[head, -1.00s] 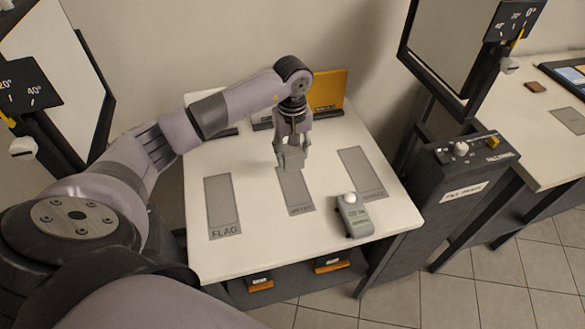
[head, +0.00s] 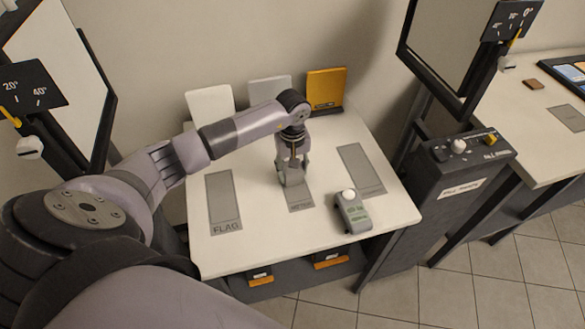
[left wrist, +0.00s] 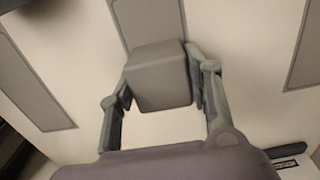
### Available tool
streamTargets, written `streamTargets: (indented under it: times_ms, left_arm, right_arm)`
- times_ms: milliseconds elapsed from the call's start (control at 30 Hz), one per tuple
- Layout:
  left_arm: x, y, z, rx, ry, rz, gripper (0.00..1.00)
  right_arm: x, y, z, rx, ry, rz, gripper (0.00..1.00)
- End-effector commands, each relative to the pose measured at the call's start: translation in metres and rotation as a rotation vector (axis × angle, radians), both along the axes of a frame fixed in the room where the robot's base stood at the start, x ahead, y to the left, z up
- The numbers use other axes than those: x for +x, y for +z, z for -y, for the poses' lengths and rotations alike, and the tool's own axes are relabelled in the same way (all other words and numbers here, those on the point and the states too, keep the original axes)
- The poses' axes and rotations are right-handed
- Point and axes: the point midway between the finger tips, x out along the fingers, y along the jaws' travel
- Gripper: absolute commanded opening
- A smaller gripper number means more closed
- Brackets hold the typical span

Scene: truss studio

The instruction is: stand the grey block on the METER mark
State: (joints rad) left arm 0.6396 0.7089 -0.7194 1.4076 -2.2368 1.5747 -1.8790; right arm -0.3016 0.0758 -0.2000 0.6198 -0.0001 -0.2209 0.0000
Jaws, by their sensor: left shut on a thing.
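My left gripper (head: 293,173) is shut on the grey block (head: 294,179), low over the METER mark (head: 301,201) in the middle of the table. In the left wrist view the grey block (left wrist: 160,76) sits between the two fingers. The grey strip of the mark (left wrist: 148,15) runs out from behind it. The block hides part of the mark. I cannot tell whether the block touches the table. My right gripper is in neither view.
The FLAG mark (head: 221,198) lies left and another grey mark (head: 361,168) lies right, both bare. A light meter with a white dome (head: 353,212) stands front right. White, grey and orange panels (head: 326,89) stand along the back. A control box (head: 462,160) stands beyond the table's right edge.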

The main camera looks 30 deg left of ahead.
Motion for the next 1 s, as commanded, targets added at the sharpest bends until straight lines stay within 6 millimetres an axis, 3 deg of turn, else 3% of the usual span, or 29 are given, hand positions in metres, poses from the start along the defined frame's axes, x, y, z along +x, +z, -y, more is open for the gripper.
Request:
streamTargets:
  times_ms: [67, 100, 400, 767, 867, 1000]
  left_arm:
    - [0.000, -0.004, 0.000, 0.001, 0.000, 0.001, 0.10]
    - [0.000, -0.004, 0.000, 0.001, 0.000, 0.001, 0.46]
    - [0.000, -0.003, 0.000, 0.000, 0.000, 0.000, 0.65]
    - [0.000, 0.002, 0.000, -0.001, 0.000, -0.001, 0.65]
    - [0.001, 0.009, -0.001, 0.001, -0.001, 0.002, 0.65]
    - [0.001, 0.037, -0.001, 0.003, -0.001, 0.005, 0.65]
  right_arm:
    - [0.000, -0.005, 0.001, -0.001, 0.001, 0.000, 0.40]
    - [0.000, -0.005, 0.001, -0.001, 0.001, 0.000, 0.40]
    - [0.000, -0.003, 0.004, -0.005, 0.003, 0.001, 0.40]
    - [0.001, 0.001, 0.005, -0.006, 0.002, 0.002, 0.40]
    - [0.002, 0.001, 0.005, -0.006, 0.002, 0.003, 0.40]
    - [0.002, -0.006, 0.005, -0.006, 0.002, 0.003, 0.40]
